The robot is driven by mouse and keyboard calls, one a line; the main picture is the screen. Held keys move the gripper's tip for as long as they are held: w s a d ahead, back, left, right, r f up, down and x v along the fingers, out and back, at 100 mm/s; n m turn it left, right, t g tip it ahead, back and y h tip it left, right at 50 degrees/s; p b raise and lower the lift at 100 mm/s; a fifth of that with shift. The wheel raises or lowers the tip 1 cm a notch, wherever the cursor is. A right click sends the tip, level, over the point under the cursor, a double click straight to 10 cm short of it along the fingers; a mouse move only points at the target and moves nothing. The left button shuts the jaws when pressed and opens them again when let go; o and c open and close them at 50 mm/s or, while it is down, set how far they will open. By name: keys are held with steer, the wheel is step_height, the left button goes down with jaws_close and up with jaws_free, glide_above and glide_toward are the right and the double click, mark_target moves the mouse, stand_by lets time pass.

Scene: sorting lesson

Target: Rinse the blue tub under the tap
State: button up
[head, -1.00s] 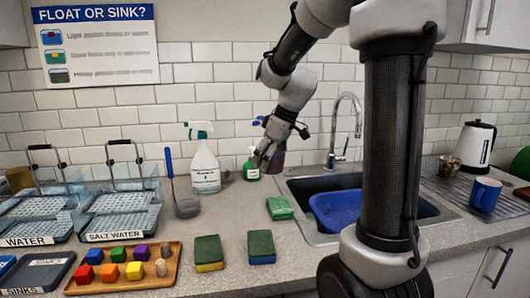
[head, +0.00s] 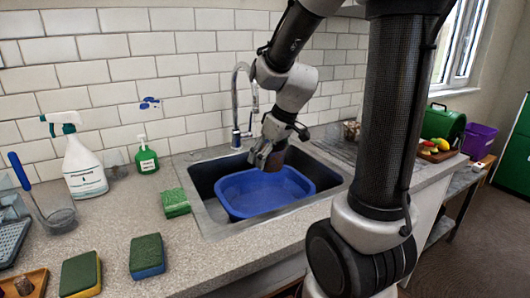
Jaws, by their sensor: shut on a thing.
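The blue tub (head: 262,192) lies in the sink (head: 215,222), its open top facing up. The curved metal tap (head: 236,100) rises behind the sink at the left of my arm. No water stream can be made out. My gripper (head: 270,150) is above the tub's back rim, near the tap, pointing down. It is shut on a small dark brownish thing (head: 266,160), mostly hidden by the fingers; I cannot tell what it is.
A green pump bottle (head: 145,158) and a white spray bottle (head: 84,165) stand left of the sink. A green sponge (head: 175,203) lies by its left edge. Two more sponges, one yellow and green (head: 80,275), one blue and green (head: 147,256), lie in front.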

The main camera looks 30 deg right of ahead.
steer(key=w+d+f, duration=0.1)
steer(key=w+d, duration=0.1)
steer(key=w, duration=0.4)
steer(key=w+d+f, duration=0.1)
steer(key=w+d, duration=0.2)
steer(key=w, duration=0.3)
steer(key=shift+w+d+f, duration=0.15)
steer(key=shift+w+f, duration=0.15)
steer(key=shift+f, duration=0.05)
stand_by(0.5)
steer(key=shift+s+d, duration=0.25)
steer(key=shift+d, duration=0.3)
steer(key=shift+a, duration=0.15)
steer(key=shift+w+a, duration=0.2)
steer(key=shift+a, duration=0.2)
steer(key=s+a, duration=0.3)
steer(key=s, duration=0.4)
steer(key=shift+s, duration=0.2)
stand_by(0.4)
